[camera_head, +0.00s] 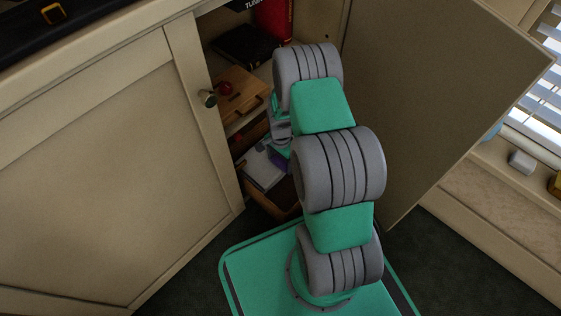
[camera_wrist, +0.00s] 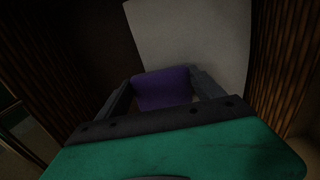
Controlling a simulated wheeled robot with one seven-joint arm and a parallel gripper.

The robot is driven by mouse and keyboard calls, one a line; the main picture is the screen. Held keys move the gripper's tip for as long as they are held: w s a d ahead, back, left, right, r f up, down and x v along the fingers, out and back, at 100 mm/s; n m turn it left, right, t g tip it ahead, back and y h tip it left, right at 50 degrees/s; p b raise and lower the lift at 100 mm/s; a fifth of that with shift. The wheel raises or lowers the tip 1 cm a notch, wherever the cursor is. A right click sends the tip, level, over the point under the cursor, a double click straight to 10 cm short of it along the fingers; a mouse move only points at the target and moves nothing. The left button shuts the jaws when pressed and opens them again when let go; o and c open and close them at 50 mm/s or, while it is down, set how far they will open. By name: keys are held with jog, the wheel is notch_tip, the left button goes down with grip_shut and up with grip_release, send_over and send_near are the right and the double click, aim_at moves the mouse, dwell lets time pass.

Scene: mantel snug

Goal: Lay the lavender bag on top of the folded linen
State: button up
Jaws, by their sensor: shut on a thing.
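The lavender bag (camera_wrist: 162,86) is purple and sits between the two fingers of my gripper (camera_wrist: 164,92) in the wrist view. My gripper is shut on it. In the head view a purple part of the bag (camera_head: 280,161) shows beside my arm, low inside the open cupboard. The folded linen (camera_wrist: 195,35) is a pale grey-white flat shape beyond the bag in the wrist view. In the head view the linen (camera_head: 262,170) lies low in the cupboard, left of the bag. I cannot tell whether the bag touches the linen. My arm hides part of this area.
Brown ribbed walls (camera_wrist: 280,65) stand on both sides in the wrist view. The cupboard's open door (camera_head: 440,90) is at the right, its closed door (camera_head: 100,170) at the left. A wooden box (camera_head: 240,92) and a red knob-like thing (camera_head: 226,88) are on the shelf above.

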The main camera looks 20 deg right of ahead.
aim_at(281, 162)
jog(key=o, duration=1.3)
jog(key=shift+o, duration=0.2)
notch_tip(281, 162, up, 12)
jog(key=p, duration=0.6)
jog(key=shift+r, duration=0.15)
jog(key=shift+s, duration=0.1)
